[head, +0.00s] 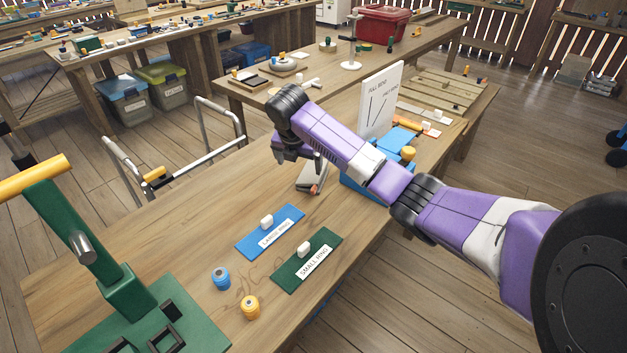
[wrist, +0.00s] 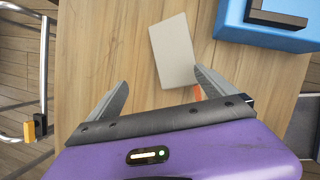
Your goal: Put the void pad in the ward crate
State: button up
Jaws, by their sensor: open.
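My gripper (head: 300,158) is open above the wooden table, and its spread fingers also show in the wrist view (wrist: 160,78). A flat beige-grey pad-like block (wrist: 174,52) lies on the table ahead of the fingers, nearer the right one. In the head view the block (head: 309,176) is below my gripper and partly hidden. An orange piece (wrist: 197,93) shows by the right finger. A blue box-like thing (wrist: 243,33) stands right of the block. No readable label says void or ward, so I cannot tell which things are the pad and crate.
A blue mat (head: 256,243) and a green mat (head: 291,275) lie at the table's front, each bearing a white block. Blue (head: 221,278) and yellow (head: 250,307) spools stand near them. A green stand (head: 124,291) is front left. A white sign (head: 381,100) stands behind my arm.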

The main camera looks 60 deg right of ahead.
aim_at(312, 173)
jog(key=shift+s+d+r+g, duration=0.2)
jog(key=shift+s+d+g, duration=0.1)
jog(key=shift+s+d, duration=0.4)
jog(key=shift+s+d+f, duration=0.15)
jog(key=shift+d, duration=0.05)
jog(key=x, duration=0.5)
jog(key=s+x, duration=0.1)
jog(key=x, duration=0.1)
jog(key=shift+f, duration=0.2)
jog(key=shift+c, duration=0.4)
jog(key=shift+w, duration=0.1)
jog(key=c, duration=1.6)
jog(key=shift+r, duration=0.15)
